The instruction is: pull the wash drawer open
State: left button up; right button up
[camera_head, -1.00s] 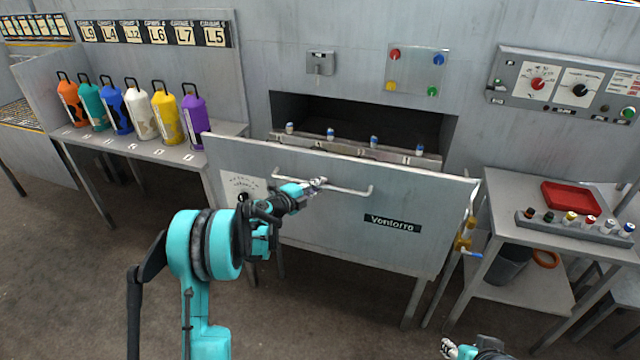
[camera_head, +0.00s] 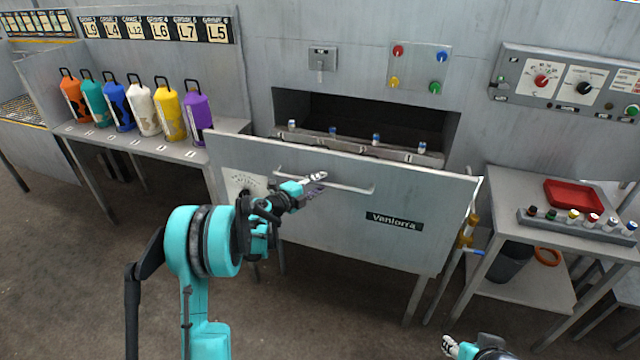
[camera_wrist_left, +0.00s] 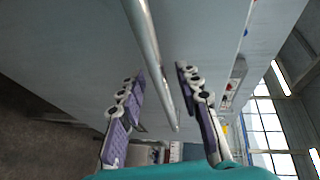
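My left gripper (camera_head: 316,183) is at the left part of the bar. In the left wrist view its two purple-padded fingers (camera_wrist_left: 164,115) are spread apart, with the bar running between them. My right gripper (camera_head: 449,346) is at the bottom edge, small and partly cut off.
A rail with several small cylinders (camera_head: 375,140) shows behind the panel. Several coloured bottles (camera_head: 140,110) stand on the left bench. The right table (camera_head: 510,190) holds a red tray (camera_head: 573,195) and a cylinder rack.

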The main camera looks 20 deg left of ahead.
pick_arm(q)
jog(key=v, duration=1.1)
jog(key=shift+s+r, duration=0.1)
jog(key=shift+r, duration=0.15)
jog(key=s+a+r+n+t+y, duration=0.1)
jog(key=s+r+n+t+y, duration=0.15)
jog(key=r+n+y, duration=0.4)
jog(key=s+a+r+n+t+y, duration=0.1)
jog(key=s+r+n+t+y, duration=0.15)
jog(key=r+n, duration=0.7)
jog(key=s+d+f+n+g, duration=0.2)
jog(key=s+d+f+g, duration=0.2)
jog(key=s, duration=0.5)
jog(key=s+d+f+n+g+h, duration=0.1)
jog(key=s+d+f+g, duration=0.3)
jog(key=s, duration=0.6)
jog(key=s+d+f+n+g+h, duration=0.1)
jog(key=s+d+f+n+g, duration=0.2)
jog(key=s+f, duration=0.4)
jog(key=shift+s+d+f+g, duration=0.35)
jog(key=shift+s+d+g, duration=0.45)
jog(key=shift+s+d, duration=0.4)
